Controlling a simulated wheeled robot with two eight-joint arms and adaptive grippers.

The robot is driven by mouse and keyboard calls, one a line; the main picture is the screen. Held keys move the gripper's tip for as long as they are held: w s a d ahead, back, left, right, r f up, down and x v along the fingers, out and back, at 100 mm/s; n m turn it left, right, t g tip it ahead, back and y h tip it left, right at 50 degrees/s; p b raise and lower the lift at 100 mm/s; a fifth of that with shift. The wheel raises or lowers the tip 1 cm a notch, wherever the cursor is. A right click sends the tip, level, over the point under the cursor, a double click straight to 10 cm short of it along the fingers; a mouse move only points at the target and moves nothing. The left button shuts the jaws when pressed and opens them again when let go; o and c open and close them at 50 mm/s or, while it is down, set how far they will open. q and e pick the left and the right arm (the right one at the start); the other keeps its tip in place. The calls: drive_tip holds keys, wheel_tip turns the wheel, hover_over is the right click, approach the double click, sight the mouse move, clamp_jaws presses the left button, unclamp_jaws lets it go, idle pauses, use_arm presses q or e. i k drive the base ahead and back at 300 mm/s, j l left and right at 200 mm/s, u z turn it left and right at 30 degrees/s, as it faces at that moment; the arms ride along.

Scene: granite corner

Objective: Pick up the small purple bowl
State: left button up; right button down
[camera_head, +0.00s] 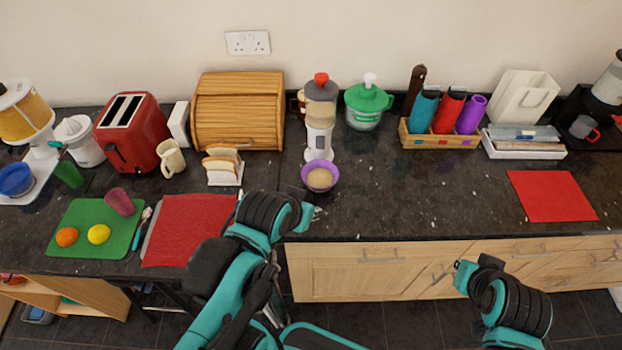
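The small purple bowl (320,177) sits upright on the dark granite counter, in front of the white blender. It has a purple rim and something pale beige inside. My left gripper (306,212) is just in front of the bowl and a little to its left, near the counter's front edge, apart from the bowl as far as I can see. Its fingers are small and partly hidden by the wrist. My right gripper (462,278) is low in front of the drawers, well away from the bowl. Its fingers are too hidden to read.
A blender (319,130) stands right behind the bowl. A toast rack (223,167) is to the left, by a red mat (186,228). A green-lidded container (366,105) is behind right. The counter (430,195) right of the bowl is clear up to another red mat (551,195).

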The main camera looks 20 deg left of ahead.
sight(320, 175)
drive_tip(key=u, duration=0.55)
drive_tip(key=i+u, duration=0.1)
drive_tip(key=u, duration=0.15)
